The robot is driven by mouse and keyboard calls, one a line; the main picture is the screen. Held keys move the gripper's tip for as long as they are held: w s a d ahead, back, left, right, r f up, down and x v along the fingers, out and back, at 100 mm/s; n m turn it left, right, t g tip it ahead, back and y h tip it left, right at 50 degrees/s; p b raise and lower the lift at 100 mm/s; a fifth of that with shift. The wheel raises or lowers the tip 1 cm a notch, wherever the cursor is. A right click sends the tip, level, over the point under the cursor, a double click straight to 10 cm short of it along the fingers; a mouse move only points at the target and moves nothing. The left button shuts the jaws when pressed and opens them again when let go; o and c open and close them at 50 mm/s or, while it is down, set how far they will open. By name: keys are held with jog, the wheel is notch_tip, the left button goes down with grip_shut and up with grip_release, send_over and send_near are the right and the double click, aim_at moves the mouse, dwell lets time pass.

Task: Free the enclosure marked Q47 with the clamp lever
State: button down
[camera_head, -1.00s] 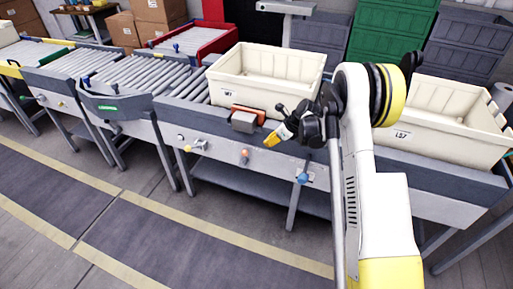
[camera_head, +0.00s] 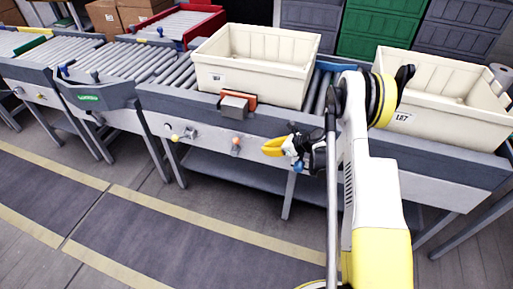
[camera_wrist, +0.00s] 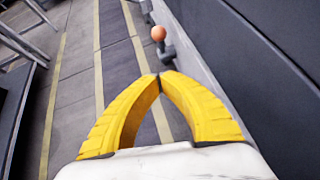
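A cream crate (camera_head: 262,60) sits on the rollers; its small label is too small to read. A second cream crate (camera_head: 450,105) to the right has a label that looks like L87. No label reads clearly as Q47. A grey and orange block (camera_head: 235,105) sits at the rail in front of the left crate. Levers on the front panel have a yellow knob (camera_head: 175,137), an orange knob (camera_head: 235,142) and a blue knob (camera_head: 297,167). My gripper (camera_head: 268,147) is right of the orange knob, fingertips together and empty. The wrist view shows the orange knob (camera_wrist: 158,33) beyond the fingertips (camera_wrist: 159,77).
The conveyor's front panel (camera_head: 205,143) runs close beside my gripper. A lower shelf (camera_head: 245,178) and legs stand beneath. The floor in front, with yellow lines (camera_head: 200,230), is clear. Green and grey bins (camera_head: 380,30) stand behind.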

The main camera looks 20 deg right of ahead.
aim_at(235, 142)
jog(key=shift+w+a+r+b+x, duration=0.3)
jog(key=shift+b+x, duration=0.5)
jog(key=shift+x, duration=1.15)
jog(key=shift+w+r+b+x, duration=0.1)
jog(key=shift+r+b+x, duration=0.5)
jog(key=shift+x, duration=1.35)
jog(key=shift+w+a+r+b+x, duration=0.2)
jog(key=shift+b+x, duration=0.75)
jog(key=shift+x, duration=1)
jog(key=a+g+h+p, duration=0.1)
jog(key=w+a+r+g+h+p, duration=0.1)
jog(key=h+p, duration=0.1)
jog(key=shift+w+r+g+h, duration=0.1)
jog(key=shift+r+g+h, duration=0.05)
jog(key=shift+g+h, duration=0.2)
jog(key=shift+w+a, duration=0.45)
jog(key=shift+w, duration=0.05)
jog(key=shift+d, duration=0.1)
